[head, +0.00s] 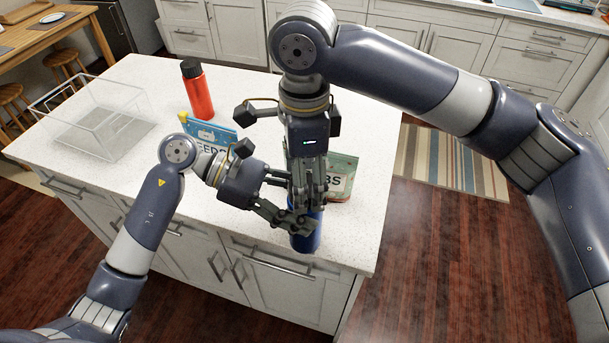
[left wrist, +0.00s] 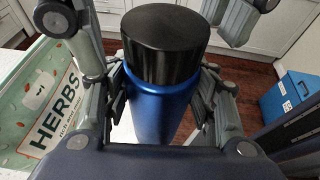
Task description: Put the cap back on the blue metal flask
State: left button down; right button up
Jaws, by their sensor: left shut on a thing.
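The blue metal flask (head: 307,238) stands upright near the counter's front right edge. My left gripper (head: 300,222) is shut around its body from the left. In the left wrist view, the flask's blue body (left wrist: 162,108) shows between my left fingers (left wrist: 163,88). The black cap (left wrist: 165,42) sits on top of the flask; whether it is screwed tight, I cannot tell. My right gripper (head: 308,190) points down over the flask, and the cap is hidden behind it in the head view.
A green herbs packet (head: 342,178) stands close behind the flask, to the right. A blue seeds packet (head: 208,133), a red bottle with black cap (head: 198,94) and a clear open bin (head: 108,122) stand farther left. The counter's front left (head: 95,172) is clear.

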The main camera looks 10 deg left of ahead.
jog(key=shift+r, duration=0.1)
jog(key=shift+r, duration=2.15)
